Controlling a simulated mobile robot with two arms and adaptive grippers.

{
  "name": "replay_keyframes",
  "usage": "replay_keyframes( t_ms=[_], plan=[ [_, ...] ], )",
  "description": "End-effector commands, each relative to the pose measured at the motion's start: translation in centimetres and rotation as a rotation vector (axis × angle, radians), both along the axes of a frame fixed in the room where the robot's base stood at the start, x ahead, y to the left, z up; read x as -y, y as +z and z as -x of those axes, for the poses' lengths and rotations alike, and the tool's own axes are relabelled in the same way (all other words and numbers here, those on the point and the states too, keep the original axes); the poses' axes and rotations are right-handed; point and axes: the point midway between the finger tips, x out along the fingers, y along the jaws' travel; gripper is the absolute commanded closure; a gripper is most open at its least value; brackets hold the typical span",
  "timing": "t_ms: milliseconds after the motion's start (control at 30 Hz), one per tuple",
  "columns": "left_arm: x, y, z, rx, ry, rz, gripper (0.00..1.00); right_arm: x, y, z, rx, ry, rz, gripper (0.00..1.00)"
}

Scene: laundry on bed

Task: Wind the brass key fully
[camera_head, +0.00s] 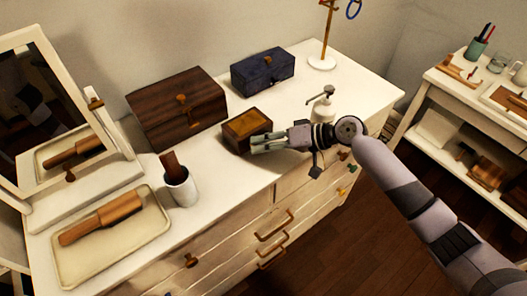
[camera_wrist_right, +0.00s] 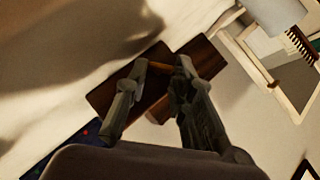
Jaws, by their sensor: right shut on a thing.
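The small wooden box (camera_head: 238,137) with a gold panel on its lid stands near the middle of the white dresser top. My right gripper (camera_head: 257,143) reaches in from the right, low against the box's near right side. In the right wrist view its two fingers (camera_wrist_right: 158,70) point at the brown box, and a thin brass-coloured piece (camera_wrist_right: 160,66) shows between the tips. I take this as the brass key, gripped there; most of it is hidden by the fingers. My left gripper is not in view.
A large dark wooden chest (camera_head: 172,115) and a navy box (camera_head: 263,72) stand behind. A white pump bottle (camera_head: 323,106) is close to my right wrist. A cup (camera_head: 181,187), a tray (camera_head: 77,274) with a brush and a mirror fill the left. The dresser's front edge is close.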

Motion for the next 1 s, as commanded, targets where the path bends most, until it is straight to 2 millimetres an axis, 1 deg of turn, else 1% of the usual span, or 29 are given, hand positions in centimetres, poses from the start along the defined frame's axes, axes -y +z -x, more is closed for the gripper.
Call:
replay_keyframes(
  t_ms=[33,233,767,800,1000],
  plan=[
    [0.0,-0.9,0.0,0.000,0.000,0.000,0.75,0.0,-0.5,-0.1,-0.015,-0.001,-0.019,1.00],
    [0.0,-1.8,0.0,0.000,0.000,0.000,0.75,0.1,-0.4,-0.1,-0.059,0.000,-0.073,1.00],
    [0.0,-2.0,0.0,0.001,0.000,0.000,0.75,0.1,-0.2,-0.1,-0.078,-0.001,-0.095,1.00],
    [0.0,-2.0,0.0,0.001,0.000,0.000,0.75,0.1,-0.2,-0.1,-0.078,-0.001,-0.095,0.76],
    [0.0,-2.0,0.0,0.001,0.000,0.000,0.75,0.1,-0.2,-0.1,-0.078,-0.001,-0.095,0.62]
  ],
)
